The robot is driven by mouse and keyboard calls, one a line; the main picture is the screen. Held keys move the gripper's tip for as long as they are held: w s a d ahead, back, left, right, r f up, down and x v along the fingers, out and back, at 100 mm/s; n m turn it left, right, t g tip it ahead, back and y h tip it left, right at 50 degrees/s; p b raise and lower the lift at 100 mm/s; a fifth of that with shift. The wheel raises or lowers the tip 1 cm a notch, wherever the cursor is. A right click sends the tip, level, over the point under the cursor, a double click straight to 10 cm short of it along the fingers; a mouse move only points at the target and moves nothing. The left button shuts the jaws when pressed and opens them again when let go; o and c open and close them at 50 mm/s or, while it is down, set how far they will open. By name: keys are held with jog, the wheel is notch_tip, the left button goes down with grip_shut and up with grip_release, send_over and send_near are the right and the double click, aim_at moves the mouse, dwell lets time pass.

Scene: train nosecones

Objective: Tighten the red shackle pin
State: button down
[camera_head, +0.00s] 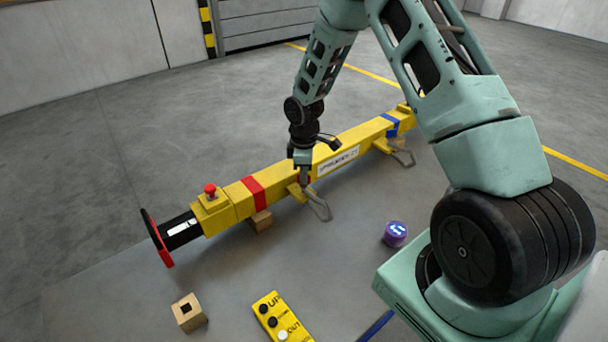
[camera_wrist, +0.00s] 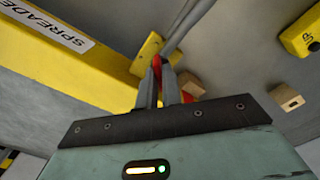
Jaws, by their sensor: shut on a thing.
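The red shackle pin (camera_wrist: 156,62) shows as a small red piece at my fingertips in the wrist view. My gripper (camera_wrist: 162,80) is shut on it, and its fingers hide most of the pin. The pin sits at a yellow lug (camera_wrist: 147,52) on the side of the yellow spreader beam (camera_head: 233,202). A grey shackle (camera_head: 319,204) hangs from that lug in the head view and also shows in the wrist view (camera_wrist: 186,27). My gripper (camera_head: 304,182) points down at the lug from above. How far the pin is screwed in cannot be seen.
A second grey shackle (camera_head: 402,154) is near the beam's blue band. A wooden block (camera_head: 261,221) is beside the beam. A wooden block with a square hole (camera_head: 189,312), a yellow button pendant (camera_head: 281,316) and a purple round item (camera_head: 395,233) lie in front. A red button (camera_head: 210,190) tops the near end.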

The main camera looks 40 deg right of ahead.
jog(key=m+b, duration=0.3)
jog(key=m, duration=0.4)
jog(key=m+b, duration=0.1)
jog(key=m, duration=0.2)
jog(key=shift+w+m, duration=0.1)
jog(key=shift+m, duration=0.3)
jog(key=m, duration=0.3)
jog(key=shift+m, duration=0.3)
jog(key=m, duration=0.6)
jog(key=shift+r, duration=0.15)
jog(key=m, duration=0.3)
jog(key=shift+m+p, duration=0.35)
jog(key=shift+m, duration=0.05)
jog(key=shift+w+m+p, duration=0.1)
jog(key=shift+m+p, duration=0.3)
jog(key=shift+m, duration=1.2)
jog(key=c, duration=1.7)
grip_release()
jog(key=shift+o, duration=0.7)
